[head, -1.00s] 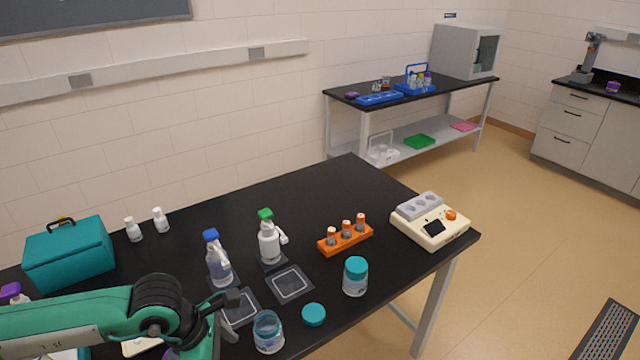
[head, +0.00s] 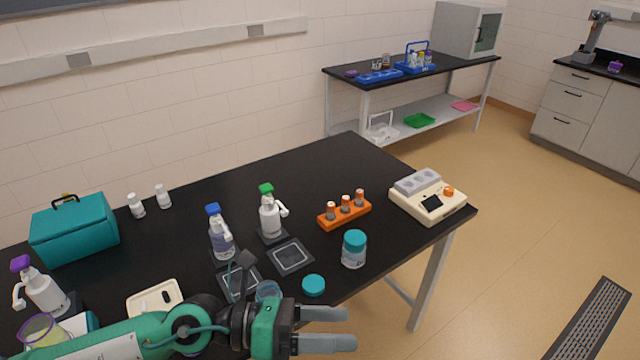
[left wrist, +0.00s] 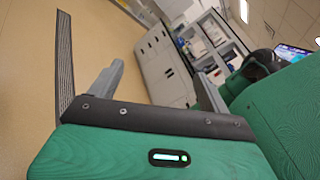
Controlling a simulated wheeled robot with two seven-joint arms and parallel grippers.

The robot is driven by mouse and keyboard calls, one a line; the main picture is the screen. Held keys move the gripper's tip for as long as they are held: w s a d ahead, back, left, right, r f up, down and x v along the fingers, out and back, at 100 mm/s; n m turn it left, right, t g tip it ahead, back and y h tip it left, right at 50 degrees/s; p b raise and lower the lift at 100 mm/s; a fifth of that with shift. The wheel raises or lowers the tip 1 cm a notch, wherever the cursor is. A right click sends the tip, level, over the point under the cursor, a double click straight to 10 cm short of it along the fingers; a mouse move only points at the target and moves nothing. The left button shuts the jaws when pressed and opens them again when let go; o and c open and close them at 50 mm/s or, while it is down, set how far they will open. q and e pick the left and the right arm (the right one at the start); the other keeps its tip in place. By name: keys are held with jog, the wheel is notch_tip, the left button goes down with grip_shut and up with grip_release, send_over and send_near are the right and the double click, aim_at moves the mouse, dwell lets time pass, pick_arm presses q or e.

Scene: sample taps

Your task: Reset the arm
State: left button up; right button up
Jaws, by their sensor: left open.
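My left arm comes in from the lower left in the head view. Its gripper (head: 335,329) is open and empty, pointing right, in front of the table's near edge. In the left wrist view the two grey fingers (left wrist: 155,88) stand apart with nothing between them, and floor and distant cabinets lie beyond. My right gripper is not in view.
The black table (head: 330,165) holds blue-capped (head: 221,235) and green-capped (head: 269,212) bottles, an orange rack (head: 345,213), a teal-lidded jar (head: 354,249) and a cream device (head: 428,197). An open jar (head: 268,291) is partly hidden behind my arm.

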pick_arm(q)
notch_tip(320, 180, up, 6)
jog(key=w+n+t+h, duration=0.3)
jog(key=n+t, duration=0.3)
jog(key=n, duration=0.1)
jog(key=w+a+n+t+y, duration=0.65)
jog(key=n+t, duration=0.55)
jog(key=n, duration=0.5)
jog(key=a+f+n+g+y, duration=0.3)
jog(key=a+f+n+y, duration=1)
jog(key=f+n, duration=0.15)
jog(key=s+a+f+n+g, duration=0.3)
jog(key=s+f+g, duration=0.3)
jog(key=s+f, duration=0.35)
jog(key=s+a+f+n+g, duration=0.25)
jog(key=s+f+g, duration=0.35)
jog(key=s+f, duration=0.3)
notch_tip(320, 180, down, 28)
jog(key=s+a+f+g+y, duration=0.1)
jog(key=s+a+f+g, duration=0.1)
jog(key=s+f, duration=1.7)
notch_tip(320, 180, down, 2)
jog(key=shift+s+a+f, duration=0.1)
jog(key=shift+s+a, duration=0.25)
jog(key=shift+a, duration=0.1)
